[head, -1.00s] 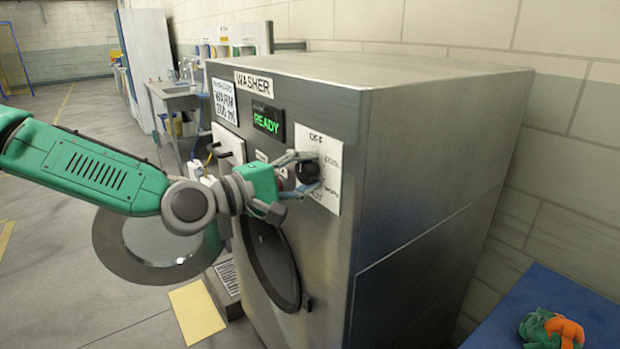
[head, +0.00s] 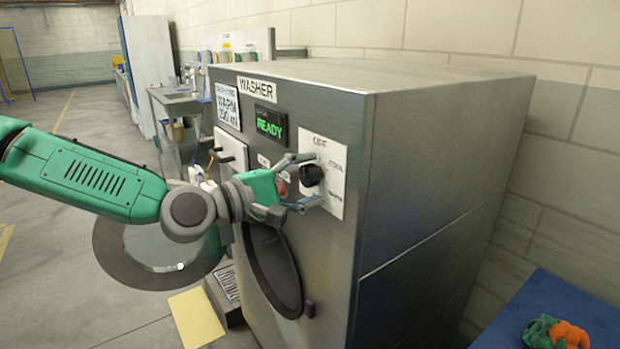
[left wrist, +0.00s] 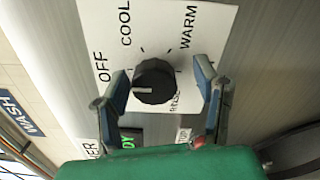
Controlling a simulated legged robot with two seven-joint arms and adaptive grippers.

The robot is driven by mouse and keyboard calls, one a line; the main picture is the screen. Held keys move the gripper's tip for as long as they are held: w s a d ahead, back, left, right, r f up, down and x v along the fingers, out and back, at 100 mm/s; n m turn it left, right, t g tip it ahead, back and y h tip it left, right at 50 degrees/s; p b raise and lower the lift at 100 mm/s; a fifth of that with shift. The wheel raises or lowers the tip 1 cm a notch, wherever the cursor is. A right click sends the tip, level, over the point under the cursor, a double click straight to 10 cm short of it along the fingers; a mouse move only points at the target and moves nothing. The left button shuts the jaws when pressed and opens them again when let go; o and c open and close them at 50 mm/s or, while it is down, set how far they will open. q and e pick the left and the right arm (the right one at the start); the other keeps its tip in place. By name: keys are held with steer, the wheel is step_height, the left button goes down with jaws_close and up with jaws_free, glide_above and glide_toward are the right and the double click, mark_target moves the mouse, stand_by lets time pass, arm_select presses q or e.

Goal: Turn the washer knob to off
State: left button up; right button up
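The black washer knob (head: 312,175) sits on a white label plate (head: 331,160) at the upper right of the washer's front. In the left wrist view the knob (left wrist: 153,82) has a white pointer line aimed left, toward the side with the word OFF (left wrist: 102,67). COOL and WARM stand along the plate's upper part there; another word beside the knob is partly hidden. My left gripper (head: 317,181) is open, with one finger on each side of the knob. Gaps show between the fingers and the knob in the left wrist view (left wrist: 164,72). My right gripper is not in view.
The washer (head: 440,95) has a green READY display (head: 270,123) and an open round door (head: 110,250) below my left arm. A blue surface (head: 545,300) with an orange and green cloth (head: 562,333) is at the lower right. Open floor lies left.

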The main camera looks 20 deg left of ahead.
arm_select(q)
steer(key=shift+a+r, duration=0.1)
steer(key=shift+a, duration=0.1)
steer(key=shift+s+a, duration=0.15)
steer(key=v, duration=1.1)
steer(key=shift+s, duration=0.2)
